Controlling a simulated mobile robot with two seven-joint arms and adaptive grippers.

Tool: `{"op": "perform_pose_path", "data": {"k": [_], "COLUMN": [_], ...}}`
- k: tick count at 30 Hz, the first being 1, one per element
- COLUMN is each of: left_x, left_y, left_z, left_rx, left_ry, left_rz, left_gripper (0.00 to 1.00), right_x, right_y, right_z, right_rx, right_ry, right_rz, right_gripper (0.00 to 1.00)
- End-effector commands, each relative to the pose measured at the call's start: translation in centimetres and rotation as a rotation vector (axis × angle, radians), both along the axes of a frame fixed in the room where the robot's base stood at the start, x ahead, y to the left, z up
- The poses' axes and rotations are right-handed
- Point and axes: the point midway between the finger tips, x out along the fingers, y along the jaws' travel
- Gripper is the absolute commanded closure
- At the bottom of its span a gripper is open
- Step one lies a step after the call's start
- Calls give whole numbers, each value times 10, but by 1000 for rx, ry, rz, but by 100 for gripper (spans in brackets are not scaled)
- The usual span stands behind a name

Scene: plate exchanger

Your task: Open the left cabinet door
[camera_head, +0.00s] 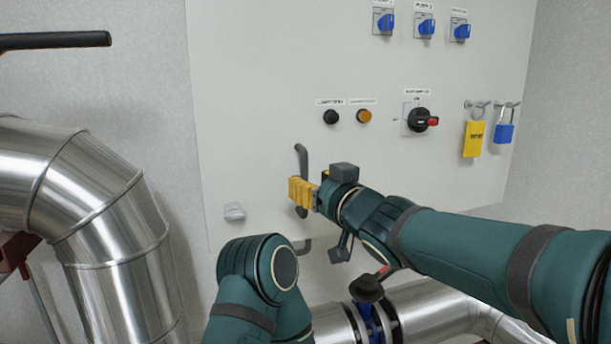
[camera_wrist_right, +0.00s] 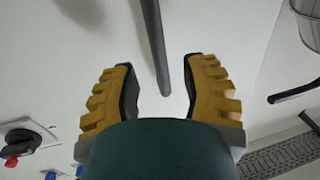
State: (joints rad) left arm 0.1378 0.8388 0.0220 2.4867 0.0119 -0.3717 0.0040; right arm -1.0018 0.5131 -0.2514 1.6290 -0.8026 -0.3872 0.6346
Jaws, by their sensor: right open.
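The cabinet's pale front panel (camera_head: 255,100) fills the middle of the head view and is flat, with no open gap visible. A dark grey bar handle (camera_head: 301,155) stands upright low on it, its middle hidden behind my right gripper (camera_head: 303,194). My right gripper has yellow ribbed fingers and is at the handle. In the wrist view, the fingers are open and spread, with the handle (camera_wrist_right: 152,40) running between them, apart from both pads. My left gripper is not in view; a dark green arm link of mine shows at the bottom.
A black-red rotary switch (camera_head: 419,121), two buttons (camera_head: 347,116), and blue switches (camera_head: 426,27) are on the panel. A yellow tag (camera_head: 474,139) and blue padlock (camera_head: 504,133) hang at right. A large metal pipe (camera_head: 95,200) stands at left; another pipe (camera_head: 440,310) runs below.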

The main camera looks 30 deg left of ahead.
Motion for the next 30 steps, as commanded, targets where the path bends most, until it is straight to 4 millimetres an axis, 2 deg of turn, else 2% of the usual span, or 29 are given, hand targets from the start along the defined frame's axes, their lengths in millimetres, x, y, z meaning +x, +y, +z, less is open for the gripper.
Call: {"op": "perform_pose_path", "data": {"k": [3, 8, 20, 21, 24, 30], "left_x": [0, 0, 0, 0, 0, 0], "left_y": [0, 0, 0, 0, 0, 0], "left_z": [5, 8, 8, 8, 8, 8], "left_rx": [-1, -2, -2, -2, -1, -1], "left_ry": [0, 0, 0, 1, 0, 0], "left_rz": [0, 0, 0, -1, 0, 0], "left_gripper": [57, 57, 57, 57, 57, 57], "right_x": [7, 14, 16, 16, 16, 17], "right_y": [15, 26, 30, 30, 30, 29], "right_z": [1, 0, 0, 0, 0, 0], "right_rx": [-2, -2, 0, 0, 0, 0], "right_ry": [-2, -2, -1, -1, -1, 0], "right_rz": [2, 1, 1, 1, 1, 0], "right_gripper": [56, 56, 56, 70, 100, 100]}}
